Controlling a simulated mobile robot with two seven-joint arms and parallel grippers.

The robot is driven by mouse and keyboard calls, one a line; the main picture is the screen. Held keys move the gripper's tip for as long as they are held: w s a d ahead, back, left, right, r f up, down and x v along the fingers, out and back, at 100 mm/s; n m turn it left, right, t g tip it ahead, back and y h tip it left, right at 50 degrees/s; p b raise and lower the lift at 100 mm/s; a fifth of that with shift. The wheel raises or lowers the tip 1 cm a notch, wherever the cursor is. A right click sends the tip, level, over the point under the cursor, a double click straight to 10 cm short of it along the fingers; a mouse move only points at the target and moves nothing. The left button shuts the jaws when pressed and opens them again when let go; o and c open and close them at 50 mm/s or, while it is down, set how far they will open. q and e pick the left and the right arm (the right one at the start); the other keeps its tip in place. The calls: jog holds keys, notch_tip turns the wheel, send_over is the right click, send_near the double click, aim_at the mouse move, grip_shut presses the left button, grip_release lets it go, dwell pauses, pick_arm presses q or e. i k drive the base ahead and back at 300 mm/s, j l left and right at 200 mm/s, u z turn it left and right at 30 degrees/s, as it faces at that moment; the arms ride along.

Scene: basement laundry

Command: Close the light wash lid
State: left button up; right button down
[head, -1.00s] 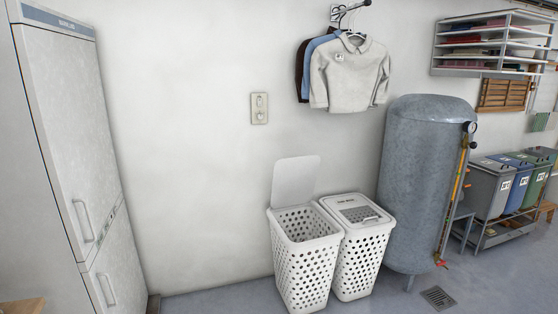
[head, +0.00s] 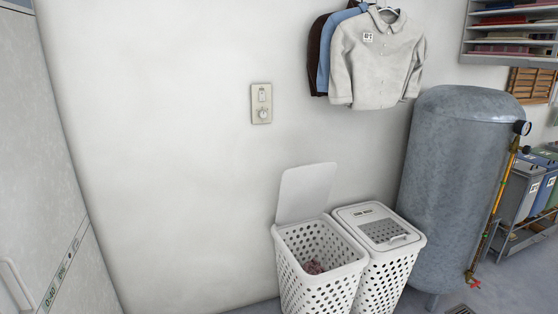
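Two white perforated laundry hampers stand side by side against the wall. The left hamper (head: 318,281) has its lid (head: 306,192) raised upright at the back. Some reddish cloth (head: 314,267) lies inside it. The right hamper (head: 389,283) has its lid (head: 377,226) down, with a dark label at the back edge that I cannot read. I cannot tell from a label which hamper is the light wash. Neither of my grippers is in view.
A grey tank (head: 456,185) stands close to the right hamper. A white fridge-like cabinet (head: 45,190) is at the left. Shirts (head: 376,62) hang on the wall above. Grey and blue bins (head: 522,195) are at the far right.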

aim_at(305, 193)
jog(key=i+j, duration=0.15)
jog(key=i, duration=0.2)
jog(key=i+j+u, duration=0.1)
jog(key=i, duration=0.3)
jog(key=i+j, duration=0.2)
jog(key=i, duration=0.15)
